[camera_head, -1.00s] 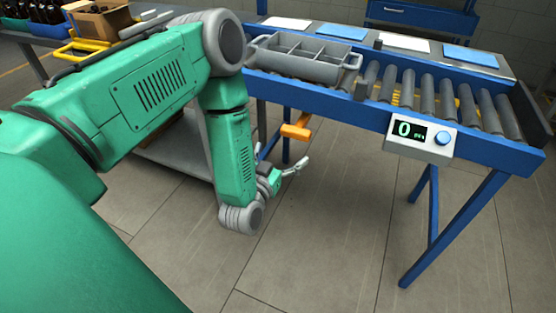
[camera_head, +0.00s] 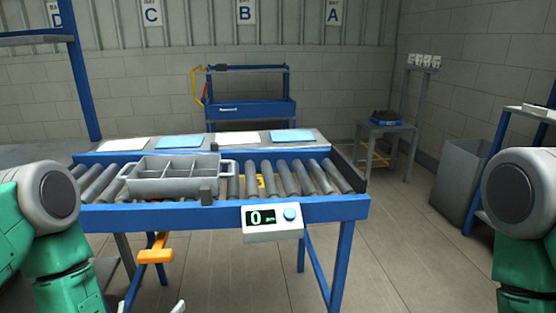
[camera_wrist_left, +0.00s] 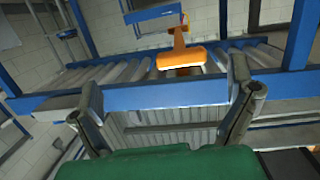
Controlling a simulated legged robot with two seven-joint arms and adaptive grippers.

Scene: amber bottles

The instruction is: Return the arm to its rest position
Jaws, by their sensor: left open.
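My left gripper (camera_head: 151,307) shows only as fingertips at the bottom edge of the head view, in front of the conveyor and low beside its legs. In the left wrist view the gripper (camera_wrist_left: 165,108) is open, its two fingers wide apart with nothing between them. My left arm (camera_head: 62,245) is at the left edge and my right arm (camera_head: 525,240) at the right edge. My right gripper is out of the picture.
A blue-framed roller conveyor (camera_head: 330,207) carries a grey divided tote (camera_head: 176,187). An orange handle-like part (camera_head: 155,256) sits below its front rail, close ahead in the wrist view. A display box (camera_head: 272,224) hangs in front. A grey bin (camera_head: 459,185) stands at right.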

